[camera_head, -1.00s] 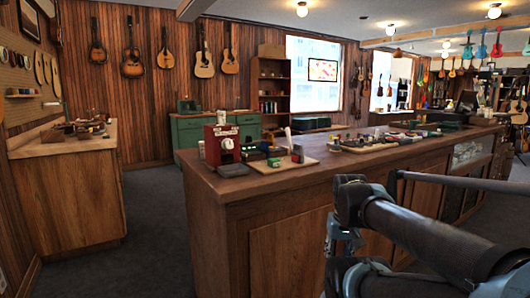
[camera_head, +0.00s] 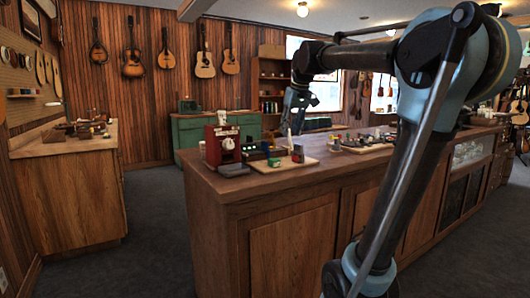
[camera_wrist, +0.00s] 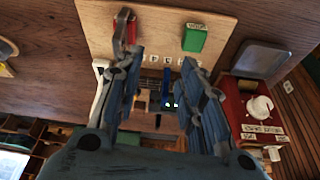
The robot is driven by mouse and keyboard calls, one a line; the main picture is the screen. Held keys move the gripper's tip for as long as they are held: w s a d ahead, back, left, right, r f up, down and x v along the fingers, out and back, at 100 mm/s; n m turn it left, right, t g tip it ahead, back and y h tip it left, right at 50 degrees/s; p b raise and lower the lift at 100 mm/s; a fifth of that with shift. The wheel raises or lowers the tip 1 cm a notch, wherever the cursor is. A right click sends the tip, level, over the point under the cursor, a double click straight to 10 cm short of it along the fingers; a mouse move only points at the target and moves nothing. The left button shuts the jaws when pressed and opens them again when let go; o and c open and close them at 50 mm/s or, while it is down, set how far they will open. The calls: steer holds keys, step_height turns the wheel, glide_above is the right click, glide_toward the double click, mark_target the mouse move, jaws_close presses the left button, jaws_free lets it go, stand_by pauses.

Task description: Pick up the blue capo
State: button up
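A small narrow blue item, which looks like the blue capo (camera_wrist: 166,82), shows between my fingers in the wrist view, at the near edge of the tan board (camera_wrist: 235,22). I cannot make out its full shape. My gripper (camera_wrist: 162,58) is open, with its two fingers apart and no visible contact with the blue item. In the head view my gripper (camera_head: 293,130) points down above the board (camera_head: 262,168) on the wooden counter. I cannot pick out the blue capo in that view.
On the board are a green block (camera_wrist: 194,37) and a red item (camera_wrist: 131,30) beside my left finger. A red box with a white knob (camera_head: 222,146) stands left of the board. More small items lie farther right on the counter (camera_head: 225,190).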

steer(key=w+a+r+n, duration=0.1)
steer(key=w+a+r, duration=0.5)
steer(key=w+r, duration=0.1)
glide_above(265, 149)
steer(key=d, duration=0.1)
steer(key=shift+y, duration=0.4)
steer(key=f, duration=1.1)
steer(key=shift+s+d+f, duration=0.1)
steer(key=shift+d+f, duration=0.05)
steer(key=shift+d, duration=0.05)
steer(key=shift+a+x, duration=0.2)
steer(key=shift+x, duration=2.4)
jaws_close()
